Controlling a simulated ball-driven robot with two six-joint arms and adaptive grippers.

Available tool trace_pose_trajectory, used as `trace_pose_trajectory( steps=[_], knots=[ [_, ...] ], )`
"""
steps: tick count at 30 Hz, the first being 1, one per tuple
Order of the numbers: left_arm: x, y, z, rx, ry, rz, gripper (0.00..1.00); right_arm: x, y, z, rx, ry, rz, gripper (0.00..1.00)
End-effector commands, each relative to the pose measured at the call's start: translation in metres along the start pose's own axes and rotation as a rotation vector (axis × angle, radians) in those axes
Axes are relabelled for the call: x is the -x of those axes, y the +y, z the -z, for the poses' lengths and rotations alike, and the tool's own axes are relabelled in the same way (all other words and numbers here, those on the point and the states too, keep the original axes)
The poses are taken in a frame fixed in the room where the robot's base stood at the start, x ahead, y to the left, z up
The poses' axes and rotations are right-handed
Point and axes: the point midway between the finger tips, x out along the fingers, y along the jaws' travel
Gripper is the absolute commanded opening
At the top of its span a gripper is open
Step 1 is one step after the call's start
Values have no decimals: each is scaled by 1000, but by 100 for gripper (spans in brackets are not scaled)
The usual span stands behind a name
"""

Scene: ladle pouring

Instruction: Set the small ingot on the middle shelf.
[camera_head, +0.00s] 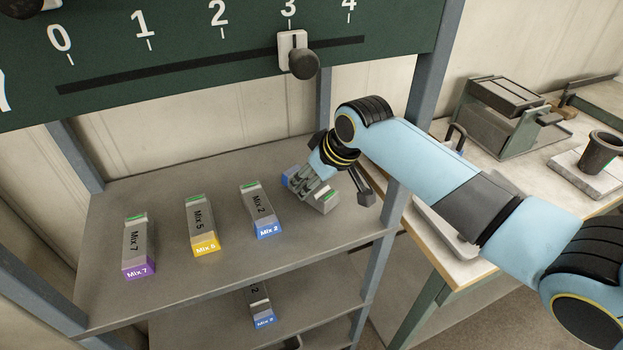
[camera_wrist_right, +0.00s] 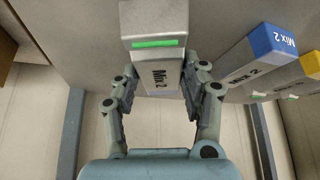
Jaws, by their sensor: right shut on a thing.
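My right gripper (camera_head: 312,183) is shut on a grey ingot (camera_head: 324,201) at the right part of the upper visible shelf (camera_head: 180,280). In the right wrist view the held ingot (camera_wrist_right: 155,50) has a green stripe on its end and a "Mix 2" label between the fingers. A blue part (camera_head: 290,176) of it shows behind the gripper in the head view. I cannot tell whether it touches the shelf. My left gripper is not in view.
A further Mix 2 ingot (camera_head: 260,305) lies on the shelf below. A numbered slider panel (camera_head: 200,45) hangs above. A workbench (camera_head: 450,255) stands right.

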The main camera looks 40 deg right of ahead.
Motion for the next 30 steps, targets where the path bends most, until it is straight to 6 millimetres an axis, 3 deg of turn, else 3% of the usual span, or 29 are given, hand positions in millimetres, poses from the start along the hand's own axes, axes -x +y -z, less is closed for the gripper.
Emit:
trace_pose_trajectory(
  steps=[22,23,28,30],
  knots=[
    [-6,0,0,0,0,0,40,-9,0,-4,1,3,0,0],
    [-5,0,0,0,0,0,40,-9,0,-4,1,4,0,46],
    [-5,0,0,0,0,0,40,-9,0,-4,1,2,0,68],
    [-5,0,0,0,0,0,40,-9,0,-5,0,2,0,71]
  ],
)
